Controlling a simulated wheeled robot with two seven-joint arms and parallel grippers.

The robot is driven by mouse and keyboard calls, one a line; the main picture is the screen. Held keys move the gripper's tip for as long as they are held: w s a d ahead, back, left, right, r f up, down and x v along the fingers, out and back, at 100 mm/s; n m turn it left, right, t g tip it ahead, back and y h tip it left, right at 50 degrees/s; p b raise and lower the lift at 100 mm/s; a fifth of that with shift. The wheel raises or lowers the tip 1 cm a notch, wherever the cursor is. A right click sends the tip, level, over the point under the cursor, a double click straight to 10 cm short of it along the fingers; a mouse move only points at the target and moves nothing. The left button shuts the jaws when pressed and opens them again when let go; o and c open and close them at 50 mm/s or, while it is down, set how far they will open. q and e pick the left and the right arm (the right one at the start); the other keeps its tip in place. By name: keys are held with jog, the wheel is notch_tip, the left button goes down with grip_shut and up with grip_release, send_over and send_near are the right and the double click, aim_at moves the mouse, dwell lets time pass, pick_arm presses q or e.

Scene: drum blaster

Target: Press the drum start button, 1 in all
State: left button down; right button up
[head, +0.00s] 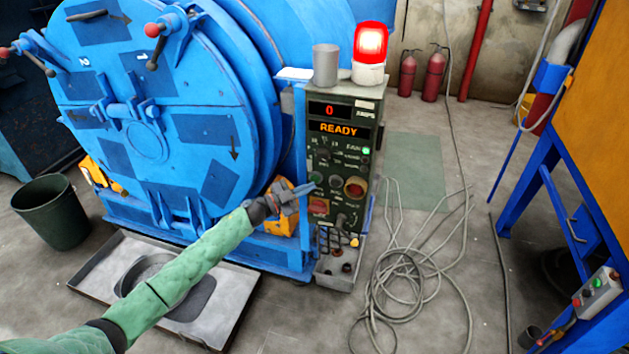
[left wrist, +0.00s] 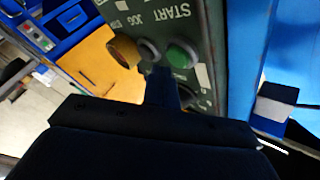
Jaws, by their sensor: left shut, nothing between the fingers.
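The dark green control panel (head: 340,165) stands right of the big blue drum door. Its display reads 0 and READY. In the head view the green button (head: 316,177) sits at the panel's left, just above my left gripper's tips. My left gripper (head: 309,187) is shut and empty. Its fingers (left wrist: 161,76) end just short of or against the panel near the green and dark buttons; I cannot tell whether they touch.
A lit red beacon (head: 369,48) and a grey cup (head: 325,65) stand on top of the panel. A red switch (head: 318,206) is below the buttons. Loose cables (head: 405,275) lie on the floor at right. A tray (head: 232,292) lies under my left arm.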

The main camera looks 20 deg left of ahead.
pick_arm(q)
jog(key=shift+w, duration=0.15)
dwell(0.5)
jog(key=shift+w, duration=0.3)
dwell(0.5)
